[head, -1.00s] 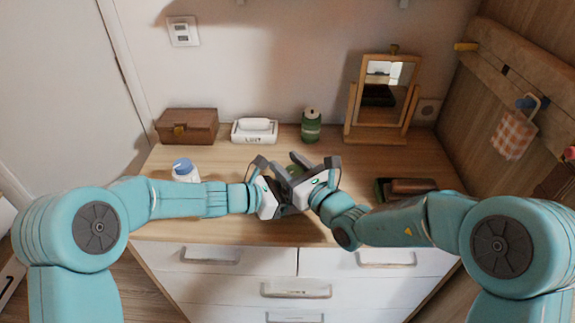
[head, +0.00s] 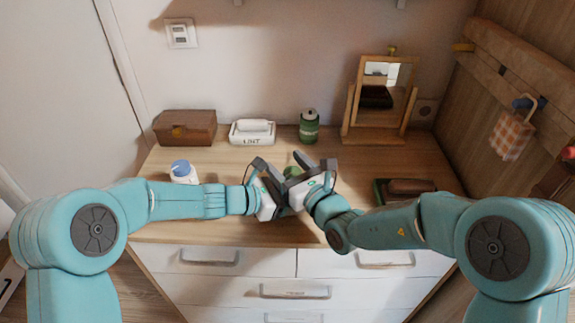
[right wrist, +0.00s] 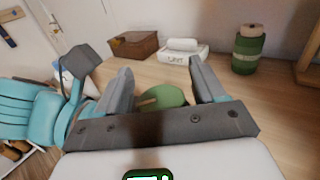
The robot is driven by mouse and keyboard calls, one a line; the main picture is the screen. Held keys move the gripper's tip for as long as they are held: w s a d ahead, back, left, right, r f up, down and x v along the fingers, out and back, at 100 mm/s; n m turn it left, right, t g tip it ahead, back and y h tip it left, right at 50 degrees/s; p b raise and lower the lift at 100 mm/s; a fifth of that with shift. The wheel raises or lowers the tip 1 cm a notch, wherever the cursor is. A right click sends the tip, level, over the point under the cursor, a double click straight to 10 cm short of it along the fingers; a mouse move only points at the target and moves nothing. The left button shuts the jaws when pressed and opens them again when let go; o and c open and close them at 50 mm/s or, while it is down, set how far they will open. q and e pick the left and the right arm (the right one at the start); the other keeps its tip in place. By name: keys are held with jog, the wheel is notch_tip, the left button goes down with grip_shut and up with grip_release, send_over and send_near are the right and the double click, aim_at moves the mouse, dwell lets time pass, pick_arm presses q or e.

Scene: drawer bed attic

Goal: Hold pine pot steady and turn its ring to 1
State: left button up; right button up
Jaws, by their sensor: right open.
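A green round top (head: 292,171), apparently the pine pot, shows between my two grippers at the middle of the dresser in the head view. In the right wrist view the green pot (right wrist: 162,98) lies between the fingers, with a tan strip across its top. My right gripper (head: 315,163) is open around it, and a gap shows beside the finger on the right in the wrist view. My left gripper (head: 266,178) is close against its left side. Its fingers are mostly hidden, so its grip cannot be told. The ring's marks cannot be read.
A green jar (head: 309,127), a white lint box (head: 252,138) and a brown box (head: 185,128) stand along the wall. A mirror (head: 381,103) stands at back right. A blue-capped bottle (head: 182,170) is near my left forearm. A dark tray (head: 384,196) lies right.

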jog(key=v, duration=1.2)
jog(key=w+a+n+g+y, duration=0.1)
jog(key=w+a, duration=0.1)
jog(key=w, duration=0.1)
jog(key=w+a+n+g+y, duration=0.1)
jog(key=w+a, duration=0.1)
jog(key=w, duration=0.1)
jog(key=w+a+n+g+y, duration=0.1)
jog(key=w+a+g+y, duration=0.1)
jog(key=w+a, duration=0.1)
jog(key=shift+w+f+n, duration=0.15)
jog(key=shift+w+n, duration=0.1)
jog(key=shift+n, duration=0.05)
dwell(0.3)
